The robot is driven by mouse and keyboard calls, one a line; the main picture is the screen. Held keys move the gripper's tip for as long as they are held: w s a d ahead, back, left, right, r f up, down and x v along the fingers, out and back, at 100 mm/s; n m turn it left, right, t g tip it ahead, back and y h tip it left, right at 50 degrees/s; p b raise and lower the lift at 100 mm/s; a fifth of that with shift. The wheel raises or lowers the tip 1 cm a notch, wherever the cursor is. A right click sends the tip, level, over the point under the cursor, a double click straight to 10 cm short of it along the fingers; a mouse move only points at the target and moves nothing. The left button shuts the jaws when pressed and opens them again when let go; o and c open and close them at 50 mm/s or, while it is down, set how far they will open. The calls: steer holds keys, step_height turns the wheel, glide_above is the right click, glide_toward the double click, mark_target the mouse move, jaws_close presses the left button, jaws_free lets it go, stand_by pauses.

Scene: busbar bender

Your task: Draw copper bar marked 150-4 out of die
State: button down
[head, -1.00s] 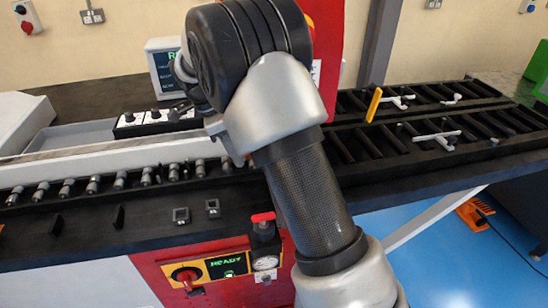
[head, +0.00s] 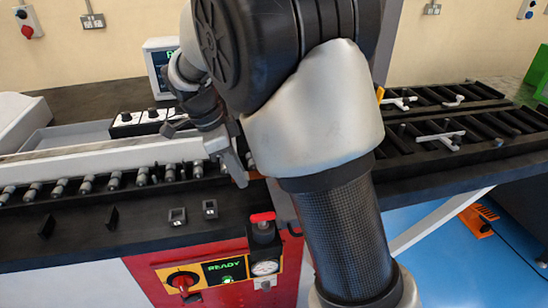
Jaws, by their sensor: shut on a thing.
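My gripper (head: 243,172) is at the middle of the machine, its fingers pointing down at the bender's die area, shut on the copper bar. Only a small orange-brown piece of the copper bar (head: 256,175) shows beside the fingers. My arm hides the rest of the bar and most of the die. No 150-4 marking can be read.
A roller conveyor (head: 60,187) runs to the left in front of a long pale rail (head: 80,160). A slatted rack (head: 455,125) with pale clamps extends right. A red-topped button and gauge (head: 264,267) stand at the front, beside a panel (head: 222,268) reading READY.

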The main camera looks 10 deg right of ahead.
steer(key=shift+s+b, duration=0.85)
steer(key=shift+s, duration=1.9)
steer(key=shift+r, duration=0.1)
step_height(320, 180, up, 5)
steer(key=p, duration=0.3)
steer(key=shift+p, duration=0.35)
steer(key=shift+d, duration=0.15)
